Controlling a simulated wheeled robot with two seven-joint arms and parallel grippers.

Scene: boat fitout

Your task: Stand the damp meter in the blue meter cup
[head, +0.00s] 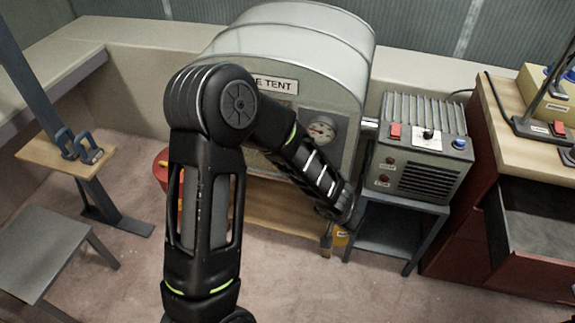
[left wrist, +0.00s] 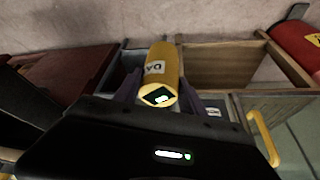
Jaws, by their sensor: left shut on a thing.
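In the head view my left arm crosses the middle, and a small yellow part of the meter (head: 341,239) shows below the wrist, in front of the tent's right end. The fingers are mostly hidden there. I cannot make out the blue meter cup for certain in either view. My right gripper is not in view.
The tent cabinet (head: 335,85) with a round gauge stands behind my arm. A grey control box (head: 420,150) sits on a small stand (head: 385,232) to its right. A red cabinet (head: 462,225) has an open drawer (head: 540,225). A wooden board (head: 55,156) with blue loops stands left.

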